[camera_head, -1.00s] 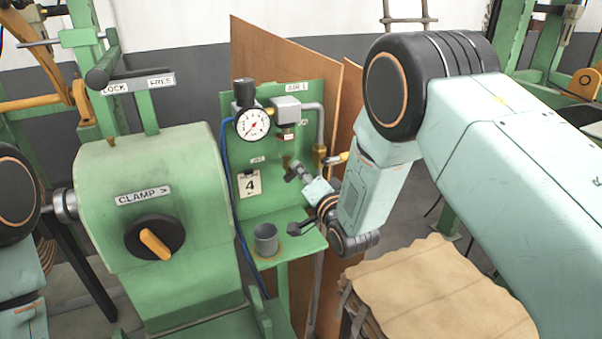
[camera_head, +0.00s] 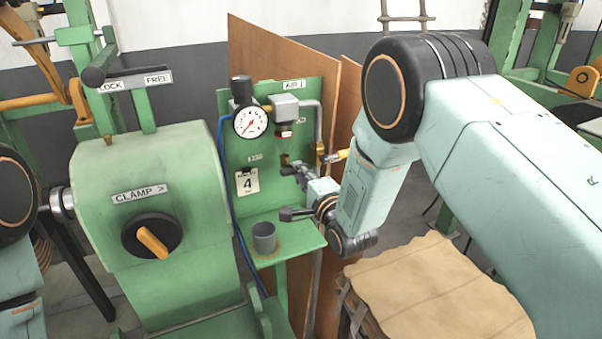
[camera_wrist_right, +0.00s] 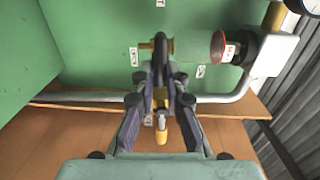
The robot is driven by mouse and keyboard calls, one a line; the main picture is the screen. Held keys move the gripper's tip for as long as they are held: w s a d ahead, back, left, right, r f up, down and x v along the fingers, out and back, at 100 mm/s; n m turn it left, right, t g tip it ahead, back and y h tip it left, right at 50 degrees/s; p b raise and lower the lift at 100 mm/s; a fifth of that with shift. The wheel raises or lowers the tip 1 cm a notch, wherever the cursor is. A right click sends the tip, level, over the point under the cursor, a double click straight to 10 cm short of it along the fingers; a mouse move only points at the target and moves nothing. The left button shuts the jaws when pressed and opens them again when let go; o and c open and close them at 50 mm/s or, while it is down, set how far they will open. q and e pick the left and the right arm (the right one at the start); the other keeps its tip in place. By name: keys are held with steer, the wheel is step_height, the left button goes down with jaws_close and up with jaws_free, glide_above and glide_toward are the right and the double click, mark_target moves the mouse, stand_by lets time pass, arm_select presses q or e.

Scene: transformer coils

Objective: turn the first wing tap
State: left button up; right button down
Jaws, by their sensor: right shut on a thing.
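The wing tap (camera_head: 284,158) is a small brass fitting on the green panel, below the grey box with a red part. My right gripper (camera_head: 291,169) is at the tap, its fingers close together on it; they hide much of it. In the right wrist view, the fingers (camera_wrist_right: 160,76) meet around a dark upright wing, with the tap's brass end (camera_wrist_right: 145,45) beside it. The exact turn angle of the wing is hard to tell. My left gripper is out of view; only part of the left arm shows at the left edge.
The green clamp machine (camera_head: 150,170) stands left.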

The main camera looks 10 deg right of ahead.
stand_by(0.4)
steer(key=c, duration=1.4)
jaws_free()
steer(key=s, duration=0.4)
steer(key=s+d, duration=0.1)
steer(key=s, duration=0.2)
steer(key=s+d, duration=0.1)
steer(key=s, duration=0.3)
steer(key=shift+s+d, duration=0.15)
steer(key=shift+s, duration=0.2)
